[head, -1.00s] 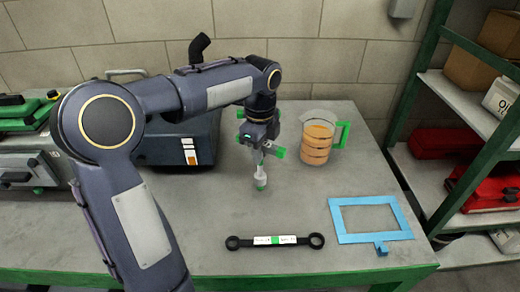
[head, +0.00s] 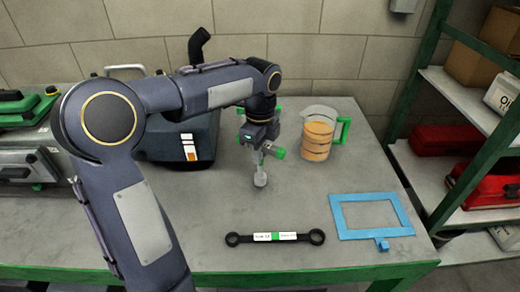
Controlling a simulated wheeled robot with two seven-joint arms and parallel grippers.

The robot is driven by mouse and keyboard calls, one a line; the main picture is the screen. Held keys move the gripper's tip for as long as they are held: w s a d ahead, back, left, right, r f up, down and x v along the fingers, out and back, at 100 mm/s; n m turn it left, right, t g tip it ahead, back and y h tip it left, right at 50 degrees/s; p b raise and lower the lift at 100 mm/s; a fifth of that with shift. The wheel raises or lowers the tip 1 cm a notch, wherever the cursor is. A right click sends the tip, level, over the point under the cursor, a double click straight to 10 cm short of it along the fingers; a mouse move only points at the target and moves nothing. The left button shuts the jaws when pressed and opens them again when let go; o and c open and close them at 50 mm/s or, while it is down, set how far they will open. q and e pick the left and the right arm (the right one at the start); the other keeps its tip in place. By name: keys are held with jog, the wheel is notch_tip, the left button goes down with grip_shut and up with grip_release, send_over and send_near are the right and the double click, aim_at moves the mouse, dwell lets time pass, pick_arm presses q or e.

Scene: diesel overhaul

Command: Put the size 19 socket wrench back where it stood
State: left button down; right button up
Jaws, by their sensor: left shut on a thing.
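My left gripper (head: 262,148) is shut on the socket wrench (head: 260,177), which has a pale shaft and green ends on its cross handle. The wrench hangs roughly upright over the bench, its lower end close to the bench top. I cannot tell whether it touches. No size mark on it is readable. My right gripper is not in view.
A measuring jug of orange liquid (head: 317,137) stands to the right of the gripper. A dark box (head: 178,143) stands behind my left arm. A black ring spanner (head: 276,237) and a blue frame (head: 372,237) lie in front on the grey bench (head: 215,225). Shelves (head: 470,95) stand at right.

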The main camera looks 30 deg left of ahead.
pick_arm(q)
jog(key=shift+f, duration=0.35)
jog(key=c, duration=0.7)
grip_release()
jog(key=shift+r, duration=0.1)
notch_tip(320, 180, up, 9)
jog(key=p, duration=0.8)
jog(key=shift+p, duration=0.4)
